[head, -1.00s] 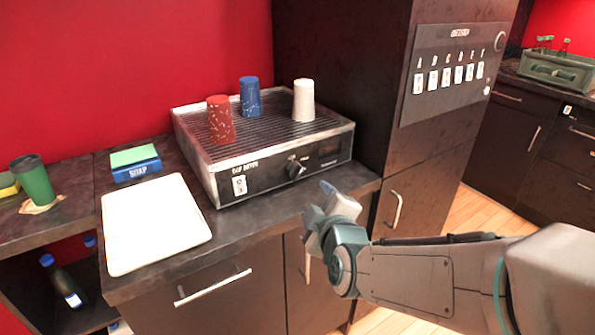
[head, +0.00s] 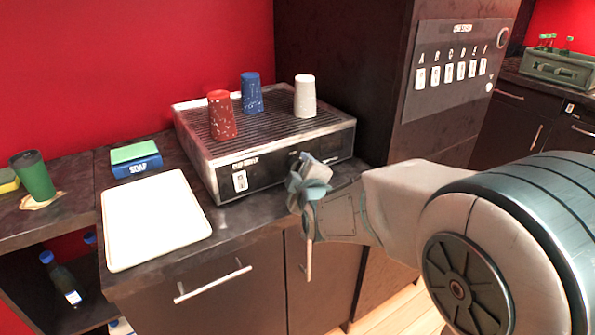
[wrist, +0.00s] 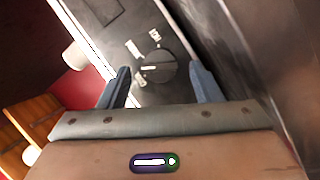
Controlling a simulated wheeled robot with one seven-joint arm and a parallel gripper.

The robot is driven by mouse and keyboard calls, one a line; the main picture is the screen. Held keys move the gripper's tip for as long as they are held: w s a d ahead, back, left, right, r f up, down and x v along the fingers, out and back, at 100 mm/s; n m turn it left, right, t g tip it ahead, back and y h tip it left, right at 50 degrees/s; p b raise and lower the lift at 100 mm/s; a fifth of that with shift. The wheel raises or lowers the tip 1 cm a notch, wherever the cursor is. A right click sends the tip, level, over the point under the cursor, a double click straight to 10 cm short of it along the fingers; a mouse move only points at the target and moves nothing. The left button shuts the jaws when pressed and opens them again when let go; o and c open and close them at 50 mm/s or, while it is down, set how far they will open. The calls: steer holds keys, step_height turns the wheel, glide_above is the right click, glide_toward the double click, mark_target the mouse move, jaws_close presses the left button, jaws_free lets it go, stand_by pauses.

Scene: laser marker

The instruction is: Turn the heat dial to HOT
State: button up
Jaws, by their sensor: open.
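The heat dial (wrist: 155,68) is a dark round knob on the front panel of the cup dryer (head: 262,168). In the wrist view it sits between the two blue fingers of my gripper (wrist: 160,76), which are open with a finger on either side. A white pointer mark on the dial points left in that view. Small white labels stand around it, too small to read surely. In the head view my gripper (head: 311,173) is at the right half of the dryer's front and hides the dial. I cannot tell whether the fingers touch it.
Red (head: 221,115), blue (head: 251,93) and white (head: 305,96) cups stand upside down on the dryer's grille. A rocker switch (head: 240,181) is on the panel's left. A white tray (head: 155,220) lies left on the counter. A tall cabinet (head: 385,60) stands close on the right.

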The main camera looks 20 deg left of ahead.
steer(key=shift+x, duration=0.85)
